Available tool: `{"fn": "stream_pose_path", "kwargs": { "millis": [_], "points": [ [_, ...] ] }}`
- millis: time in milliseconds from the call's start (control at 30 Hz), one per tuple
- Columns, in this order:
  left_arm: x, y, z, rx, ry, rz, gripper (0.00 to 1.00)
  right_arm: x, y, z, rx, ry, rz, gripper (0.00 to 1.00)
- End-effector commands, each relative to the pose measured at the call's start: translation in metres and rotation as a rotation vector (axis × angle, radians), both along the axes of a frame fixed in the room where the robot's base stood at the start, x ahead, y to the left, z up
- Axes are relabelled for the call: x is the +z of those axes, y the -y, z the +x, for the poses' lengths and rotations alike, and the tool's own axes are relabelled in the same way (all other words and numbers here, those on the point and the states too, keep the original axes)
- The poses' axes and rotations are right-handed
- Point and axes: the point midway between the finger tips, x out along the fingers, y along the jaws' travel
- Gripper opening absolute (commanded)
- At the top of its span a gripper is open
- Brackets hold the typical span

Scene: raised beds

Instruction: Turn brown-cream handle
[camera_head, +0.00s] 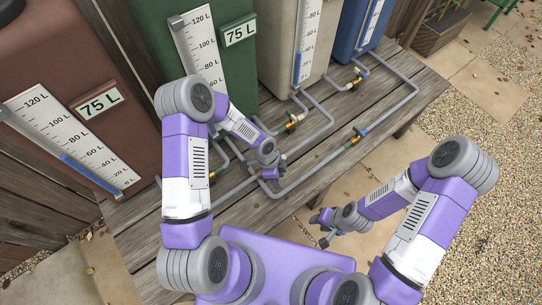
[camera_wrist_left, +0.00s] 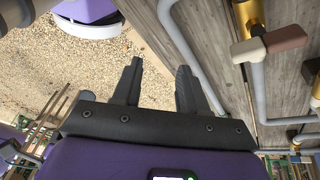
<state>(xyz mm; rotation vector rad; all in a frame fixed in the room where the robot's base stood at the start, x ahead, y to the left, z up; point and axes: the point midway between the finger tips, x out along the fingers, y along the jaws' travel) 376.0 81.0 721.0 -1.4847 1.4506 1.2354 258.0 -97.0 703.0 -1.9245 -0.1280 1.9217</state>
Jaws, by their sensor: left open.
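The brown-cream handle (camera_wrist_left: 286,38) sits on a brass valve at the upper right of the left wrist view, with one cream half and one brown half. In the head view I cannot make it out for sure among the pipes near my left gripper. My left gripper (camera_head: 272,184) is over the pipes on the wooden bench. In the left wrist view my left gripper (camera_wrist_left: 160,68) is open and empty, with the handle to the right of its fingers and apart from them. My right gripper (camera_head: 318,230) hangs beyond the bench edge, its fingers apart and empty.
Brown (camera_head: 60,60), green (camera_head: 150,30), cream (camera_head: 275,50) and blue (camera_head: 350,30) tanks with level scales stand along the back of the wooden bench (camera_head: 410,100). Grey pipes (camera_head: 325,160) with several brass valves run across it. Gravel and paving lie at the right.

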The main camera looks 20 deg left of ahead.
Motion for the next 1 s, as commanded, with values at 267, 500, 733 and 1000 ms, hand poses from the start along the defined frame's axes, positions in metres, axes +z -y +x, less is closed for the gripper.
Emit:
{"fn": "stream_pose_path", "kwargs": {
  "millis": [267,500,733,1000],
  "points": [
    [0.028,-0.043,0.079,-0.691,0.197,0.217,0.42,0.001,0.0,0.001,-0.001,0.002,0.0,0.39],
    [0.016,-0.052,0.091,-0.8,0.21,0.263,0.42,-0.003,0.0,0.001,-0.001,0.002,0.0,0.39],
    [-0.021,-0.051,0.09,-0.797,0.211,0.26,0.42,-0.012,0.0,0.001,-0.001,0.002,0.0,0.39],
    [-0.042,-0.052,0.091,-0.793,0.212,0.261,0.42,-0.016,0.0,0.001,-0.001,0.002,0.0,0.39]
  ]
}}
